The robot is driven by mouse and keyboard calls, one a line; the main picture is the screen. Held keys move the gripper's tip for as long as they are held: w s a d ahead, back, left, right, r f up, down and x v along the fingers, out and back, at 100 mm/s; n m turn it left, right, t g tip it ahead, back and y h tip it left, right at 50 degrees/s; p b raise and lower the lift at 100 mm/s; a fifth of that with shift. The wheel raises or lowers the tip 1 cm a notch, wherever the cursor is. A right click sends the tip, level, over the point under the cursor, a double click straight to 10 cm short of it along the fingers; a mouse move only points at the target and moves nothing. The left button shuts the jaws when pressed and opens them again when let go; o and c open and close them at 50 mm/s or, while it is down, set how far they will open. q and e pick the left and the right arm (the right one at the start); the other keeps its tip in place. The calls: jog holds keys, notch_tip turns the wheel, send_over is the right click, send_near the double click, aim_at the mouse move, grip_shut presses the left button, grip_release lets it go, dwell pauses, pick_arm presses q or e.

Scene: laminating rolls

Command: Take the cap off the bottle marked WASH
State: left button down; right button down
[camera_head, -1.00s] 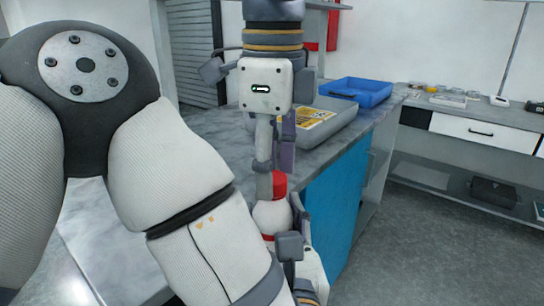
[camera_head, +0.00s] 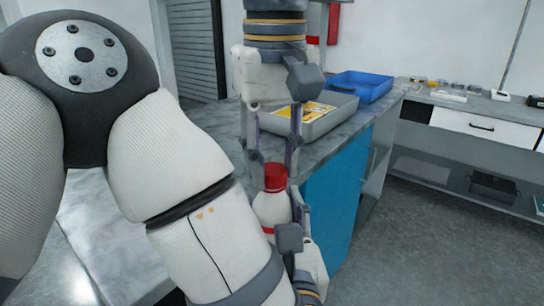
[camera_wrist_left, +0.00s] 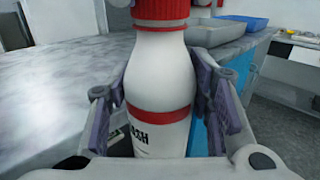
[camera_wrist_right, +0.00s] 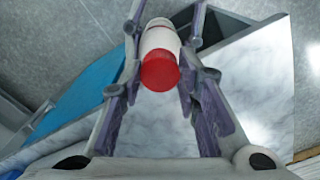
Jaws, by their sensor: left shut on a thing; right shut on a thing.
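The white bottle (camera_head: 270,209) has a red cap (camera_head: 275,177) and a red band. Its label, partly hidden, shows "ASH" in the left wrist view (camera_wrist_left: 150,138). It stands upright, held beside the counter's edge. My left gripper (camera_head: 285,236) is shut on its body; the pads flank it in the left wrist view. My right gripper (camera_head: 274,163) comes down from above, its fingers shut on either side of the cap. The cap sits on the neck and also shows between the fingers in the right wrist view (camera_wrist_right: 158,72).
The marble-topped counter (camera_head: 215,125) carries a grey tray (camera_head: 330,122) with a yellow item and a blue tray (camera_head: 362,85). A blue panel (camera_head: 335,195) forms its side. A side bench (camera_head: 465,105) with small items stands at the right. The floor between is clear.

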jog(key=n, duration=0.4)
jog(key=shift+w, duration=0.15)
jog(key=n, duration=0.3)
jog(key=shift+n, duration=0.4)
jog(key=n, duration=0.4)
jog(key=shift+d+r, duration=0.1)
jog(key=n, duration=0.3)
jog(key=shift+n, duration=0.4)
jog(key=n, duration=0.3)
jog(key=shift+n, duration=0.3)
jog(key=n, duration=0.3)
jog(key=shift+n, duration=0.4)
jog(key=n, duration=0.5)
jog(key=shift+w+n, duration=0.1)
jog(key=shift+n, duration=0.3)
jog(key=shift+r, duration=0.2)
